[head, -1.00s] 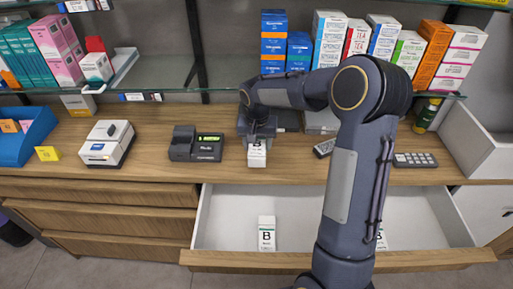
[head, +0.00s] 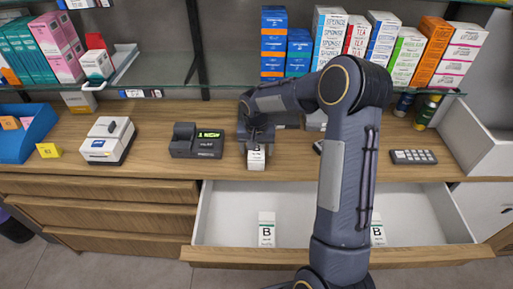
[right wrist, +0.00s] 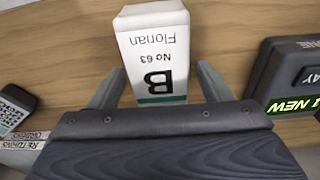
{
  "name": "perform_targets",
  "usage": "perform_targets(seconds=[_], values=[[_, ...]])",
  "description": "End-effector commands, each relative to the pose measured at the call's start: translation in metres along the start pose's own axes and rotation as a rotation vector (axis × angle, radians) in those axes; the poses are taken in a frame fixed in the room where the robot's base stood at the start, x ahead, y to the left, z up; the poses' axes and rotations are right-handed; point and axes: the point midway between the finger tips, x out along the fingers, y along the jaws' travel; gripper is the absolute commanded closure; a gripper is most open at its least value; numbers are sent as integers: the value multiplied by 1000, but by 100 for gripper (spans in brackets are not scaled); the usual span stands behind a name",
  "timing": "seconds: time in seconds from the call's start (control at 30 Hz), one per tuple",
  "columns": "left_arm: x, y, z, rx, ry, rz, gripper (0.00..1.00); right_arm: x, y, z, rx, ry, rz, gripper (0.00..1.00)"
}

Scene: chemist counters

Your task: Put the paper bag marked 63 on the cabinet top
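The white paper bag (head: 256,160) marked "B", "No 63" and "Florian" is at the wooden cabinet top (head: 290,172), near its front edge, right of the black card terminal. Its label is readable, upside down, in the right wrist view (right wrist: 157,60). My right gripper (head: 257,140) is over the bag, with one finger on each side. In the right wrist view the gripper (right wrist: 162,75) looks open, with a thin gap between the right finger and the bag. Whether the left finger touches it is unclear. My left gripper is out of view.
The open white drawer (head: 215,222) below holds two other "B" bags (head: 266,230) (head: 378,232). The card terminal (head: 197,142) stands close to the left of the gripper. A glass shelf with medicine boxes (head: 287,50) hangs behind. Bare wood lies to the bag's right.

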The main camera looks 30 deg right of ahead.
Motion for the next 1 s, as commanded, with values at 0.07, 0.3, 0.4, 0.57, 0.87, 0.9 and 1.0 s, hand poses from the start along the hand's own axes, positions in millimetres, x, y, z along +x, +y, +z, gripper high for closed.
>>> perform_targets(seconds=[0.07,0.3,0.4,0.57,0.87,0.9,1.0], values=[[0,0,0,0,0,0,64,0,0,0,0,0,0,25],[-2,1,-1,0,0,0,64,-2,0,0,1,0,0,25],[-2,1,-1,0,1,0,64,-8,0,-1,1,2,0,25],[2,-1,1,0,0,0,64,-37,0,-1,2,6,-3,25],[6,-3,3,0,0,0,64,-99,0,-1,1,3,-2,25],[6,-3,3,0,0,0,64,-105,-1,-1,0,3,-2,25],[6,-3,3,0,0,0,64,-116,0,-1,0,2,-1,25]])
